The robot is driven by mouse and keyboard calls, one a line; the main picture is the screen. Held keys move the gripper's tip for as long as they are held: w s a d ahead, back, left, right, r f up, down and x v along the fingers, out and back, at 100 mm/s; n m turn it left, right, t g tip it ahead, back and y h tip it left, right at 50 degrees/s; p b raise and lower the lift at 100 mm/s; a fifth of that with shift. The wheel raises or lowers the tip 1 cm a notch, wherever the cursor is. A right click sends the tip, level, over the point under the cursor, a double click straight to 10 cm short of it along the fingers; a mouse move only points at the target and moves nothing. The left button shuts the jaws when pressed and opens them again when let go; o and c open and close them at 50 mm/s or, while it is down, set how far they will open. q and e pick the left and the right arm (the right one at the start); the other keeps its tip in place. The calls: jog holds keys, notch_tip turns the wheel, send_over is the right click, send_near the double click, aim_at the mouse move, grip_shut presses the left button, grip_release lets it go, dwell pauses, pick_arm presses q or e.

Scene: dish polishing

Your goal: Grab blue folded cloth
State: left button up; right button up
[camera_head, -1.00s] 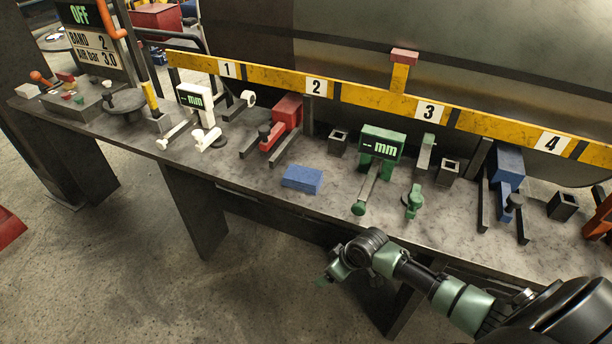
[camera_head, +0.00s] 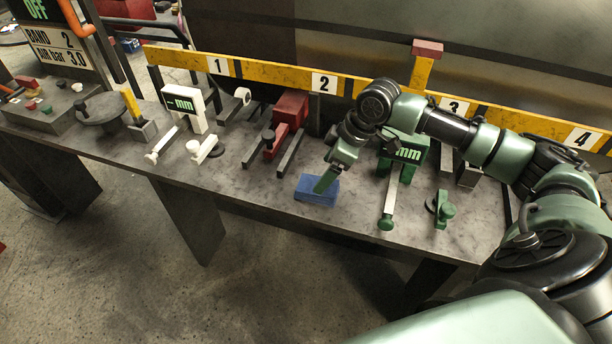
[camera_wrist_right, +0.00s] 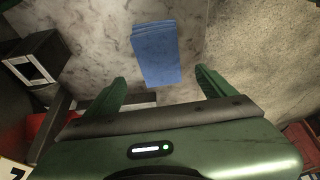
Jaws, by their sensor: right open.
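The blue folded cloth (camera_head: 317,192) lies flat on the grey worktop near its front edge, left of the green gauge stand. My right gripper (camera_head: 326,180) hangs over the cloth in the head view and covers part of it. In the right wrist view the cloth (camera_wrist_right: 156,55) lies ahead of the fingertips, roughly centred between them. The two green fingers of my right gripper (camera_wrist_right: 160,86) are spread apart with nothing between them. I cannot tell the exact height above the cloth. My left gripper is not in view.
The green gauge stand (camera_head: 387,205) is just right of the cloth, partly behind my arm. A red holder (camera_head: 288,118) with dark rails stands to the left. A yellow numbered rail (camera_head: 260,74) runs along the back. Bare worktop (camera_head: 232,183) lies left of the cloth.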

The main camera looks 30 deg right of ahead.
jog(key=shift+w+f, duration=0.2)
jog(key=shift+f, duration=0.2)
jog(key=x, duration=0.1)
jog(key=p+x, duration=0.1)
jog(key=x, duration=0.1)
jog(key=shift+s+a+f, duration=0.1)
jog(key=shift+s+f, duration=0.2)
jog(key=shift+f, duration=0.05)
jog(key=shift+x, duration=1.2)
jog(key=shift+w+f, duration=0.1)
jog(key=shift+f, duration=0.15)
jog(key=c, duration=1.5)
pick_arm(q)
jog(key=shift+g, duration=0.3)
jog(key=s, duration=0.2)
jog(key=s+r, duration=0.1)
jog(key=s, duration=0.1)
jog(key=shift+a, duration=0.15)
